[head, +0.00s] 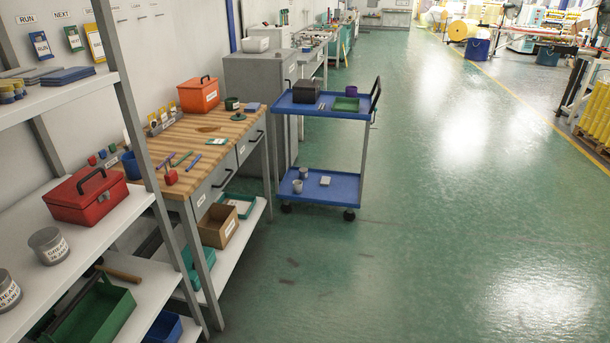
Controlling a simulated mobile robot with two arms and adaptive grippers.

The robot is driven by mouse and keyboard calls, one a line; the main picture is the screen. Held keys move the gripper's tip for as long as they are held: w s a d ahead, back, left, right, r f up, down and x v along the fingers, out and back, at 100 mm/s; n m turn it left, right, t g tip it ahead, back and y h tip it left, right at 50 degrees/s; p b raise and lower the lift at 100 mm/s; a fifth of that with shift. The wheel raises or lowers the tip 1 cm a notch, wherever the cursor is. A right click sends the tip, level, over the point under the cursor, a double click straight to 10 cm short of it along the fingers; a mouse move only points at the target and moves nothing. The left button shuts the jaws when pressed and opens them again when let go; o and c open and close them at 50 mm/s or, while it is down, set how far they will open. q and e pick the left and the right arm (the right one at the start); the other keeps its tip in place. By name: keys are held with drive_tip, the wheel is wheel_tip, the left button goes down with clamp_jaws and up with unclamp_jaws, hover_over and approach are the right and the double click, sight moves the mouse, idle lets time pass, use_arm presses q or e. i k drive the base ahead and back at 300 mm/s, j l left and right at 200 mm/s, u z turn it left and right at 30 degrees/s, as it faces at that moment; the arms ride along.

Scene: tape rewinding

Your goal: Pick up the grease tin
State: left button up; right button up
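Two grey tins stand on the white shelf at the lower left in the head view. The other grease tin (8,292) stands nearer to me and is cut off by the left picture edge. Both stand upright and apart from each other. Neither of my grippers is in view.
A red toolbox (86,196) sits on the same shelf (95,236), behind the tins. A rack post (140,150) rises at the shelf's right edge. A green bin (95,318) lies below. A blue cart (318,185) stands ahead; the green floor (430,230) to the right is clear.

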sight(303, 170)
drive_tip(key=i+l+z, duration=0.5)
drive_tip(key=i+z, duration=0.2)
drive_tip(key=i, duration=0.2)
